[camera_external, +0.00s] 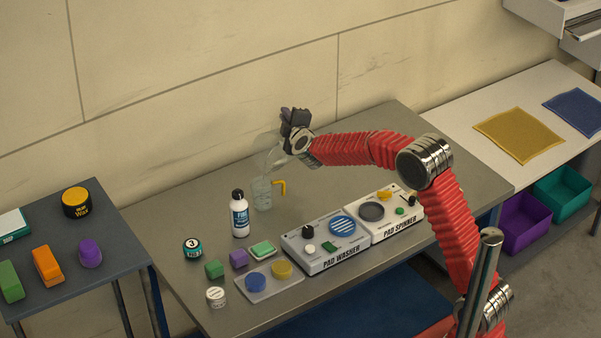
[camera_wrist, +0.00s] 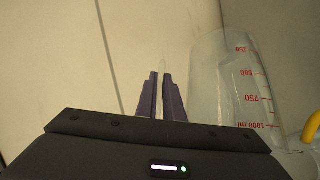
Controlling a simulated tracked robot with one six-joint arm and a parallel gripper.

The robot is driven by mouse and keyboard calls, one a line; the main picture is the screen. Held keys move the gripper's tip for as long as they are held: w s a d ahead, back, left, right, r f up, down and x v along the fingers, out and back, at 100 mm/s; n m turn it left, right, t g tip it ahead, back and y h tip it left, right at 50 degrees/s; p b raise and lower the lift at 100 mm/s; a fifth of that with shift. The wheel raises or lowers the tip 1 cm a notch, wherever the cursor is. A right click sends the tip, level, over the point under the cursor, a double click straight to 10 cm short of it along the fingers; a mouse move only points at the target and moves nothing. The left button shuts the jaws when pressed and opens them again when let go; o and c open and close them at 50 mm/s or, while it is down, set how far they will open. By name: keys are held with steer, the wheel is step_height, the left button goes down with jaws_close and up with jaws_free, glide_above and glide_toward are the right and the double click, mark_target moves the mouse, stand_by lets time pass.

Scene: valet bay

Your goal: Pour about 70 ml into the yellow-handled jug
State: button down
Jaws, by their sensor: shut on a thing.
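The yellow-handled jug (camera_external: 262,194) is small and clear and stands upright near the back edge of the bench. Its yellow handle (camera_external: 281,188) points right, and part of it shows at the right edge in the wrist view (camera_wrist: 313,130). My gripper (camera_external: 289,116) is above it and is shut on a clear measuring jug (camera_external: 272,156), faint in the outside view. In the wrist view my gripper's fingers (camera_wrist: 163,97) close on a thin clear part, and the measuring jug (camera_wrist: 228,85) shows red marks up to 1000 ml. It looks tilted over the yellow-handled jug. I cannot tell its liquid level.
A white bottle (camera_external: 240,214) stands left of the yellow-handled jug. A pad washer (camera_external: 326,243) and pad spinner (camera_external: 387,213) sit in front, with a small tub (camera_external: 193,249), coloured blocks and a tray (camera_external: 268,289) at the left. The wall is close behind.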

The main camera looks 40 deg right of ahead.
steer(key=shift+s+a+r+t+h, duration=0.35)
steer(key=shift+a+r, duration=0.15)
steer(key=shift+a, duration=0.2)
stand_by(1.1)
steer(key=shift+d, duration=0.1)
steer(key=d+f, duration=0.1)
steer(key=w+d+f+m+g+y, duration=0.1)
steer(key=d+f, duration=0.1)
steer(key=w+d+f+g+y, duration=0.1)
steer(key=shift+d+f+m+g, duration=0.2)
steer(key=shift+f+m+g, duration=0.05)
steer(key=shift+f+m, duration=0.15)
steer(key=shift+w+d+f, duration=0.15)
steer(key=shift+d+f, duration=0.05)
steer(key=shift+f, duration=0.1)
steer(key=shift+w+d+f+m+g+y+b, duration=0.25)
steer(key=shift+d+f+m+g+y+b, duration=0.1)
steer(key=shift+d+m+g+y+b, duration=0.25)
stand_by(1.8)
steer(key=shift+d+f+b, duration=0.1)
steer(key=shift+f+b, duration=0.3)
steer(key=shift+f, duration=0.25)
steer(key=shift+w+d+f+m+g+y+b, duration=0.2)
steer(key=shift+f+y+b, duration=0.1)
steer(key=shift+f, duration=0.2)
steer(key=shift+w+d+f+m+g+y+b, duration=0.1)
steer(key=shift+d+f+m+y+b, duration=0.15)
steer(key=shift+f, duration=0.25)
